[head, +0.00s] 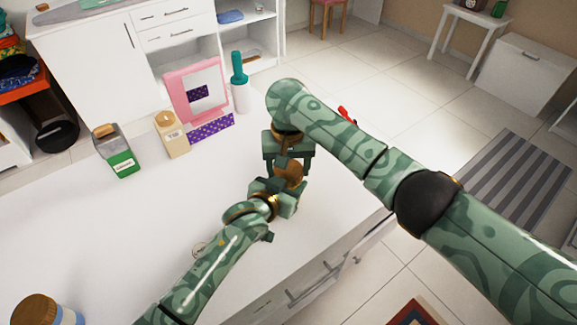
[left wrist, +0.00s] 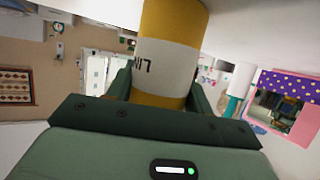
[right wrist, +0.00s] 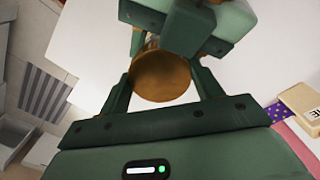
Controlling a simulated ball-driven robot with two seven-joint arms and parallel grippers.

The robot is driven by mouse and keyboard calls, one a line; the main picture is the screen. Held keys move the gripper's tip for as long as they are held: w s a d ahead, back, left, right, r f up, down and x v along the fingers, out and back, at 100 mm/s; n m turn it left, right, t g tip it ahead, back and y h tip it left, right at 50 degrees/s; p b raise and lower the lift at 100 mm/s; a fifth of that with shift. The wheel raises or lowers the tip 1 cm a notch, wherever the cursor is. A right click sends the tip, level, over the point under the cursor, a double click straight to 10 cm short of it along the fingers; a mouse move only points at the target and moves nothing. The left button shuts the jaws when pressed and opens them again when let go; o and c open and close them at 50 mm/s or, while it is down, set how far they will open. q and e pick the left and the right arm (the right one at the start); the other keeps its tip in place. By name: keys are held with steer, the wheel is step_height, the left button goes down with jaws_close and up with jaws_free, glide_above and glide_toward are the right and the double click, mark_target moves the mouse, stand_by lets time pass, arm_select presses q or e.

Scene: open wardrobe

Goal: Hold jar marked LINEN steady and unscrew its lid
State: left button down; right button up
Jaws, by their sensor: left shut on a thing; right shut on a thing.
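The jar marked LINEN shows in the left wrist view (left wrist: 168,55) as a yellow and white cylinder with part of its lettering visible. My left gripper (head: 283,192) is shut on its body, one finger on each side. The round brown lid (right wrist: 160,76) sits between the fingers of my right gripper (head: 288,158), which comes down from above and is shut on it. The lid also shows in the head view (head: 290,172). The jar's body is mostly hidden there by my grippers. I cannot tell whether the lid is still seated on the jar.
On the white top (head: 130,215) stand a green box (head: 122,163), a beige box (head: 173,136), a pink mirror (head: 196,92) and a teal-handled brush (head: 239,80). A wooden-lidded jar (head: 40,308) is at the lower left. The middle left is clear.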

steer(key=shift+n, duration=1)
steer(key=o, duration=1.1)
